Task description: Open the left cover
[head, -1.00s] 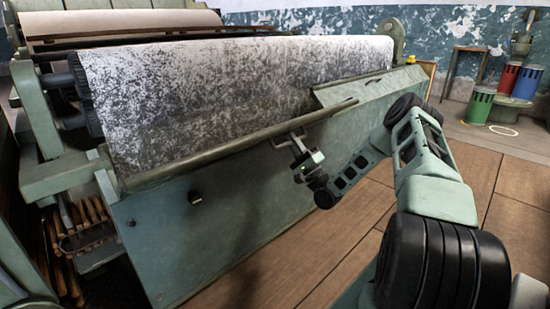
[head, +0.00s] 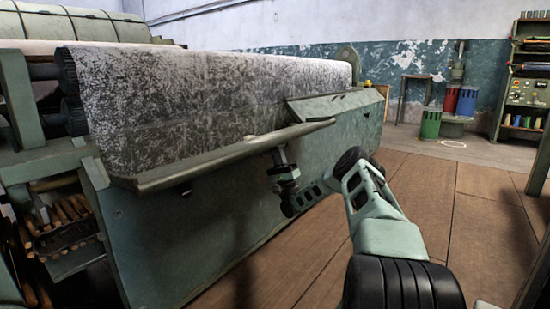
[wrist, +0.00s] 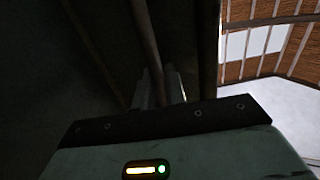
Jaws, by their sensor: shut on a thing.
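The left cover (head: 225,154) is a long grey-green flap along the machine's front, below the speckled cloth. It stands out from the front roughly level, with a shaded gap under its edge. My gripper (head: 279,155) reaches up from below to the cover's outer edge, toward its right end, and is shut on it. In the wrist view my gripper's fingers (wrist: 160,90) close at a long thin bar in deep shade; the exact contact is hard to make out.
The right cover (head: 335,106) slopes beside the left one and looks closed. The speckled cloth roll (head: 200,90) lies behind. Wooden bobbins (head: 70,212) fill a tray at the left end. Wooden floor (head: 430,195) is open to the right; colored bins (head: 431,123) stand far back.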

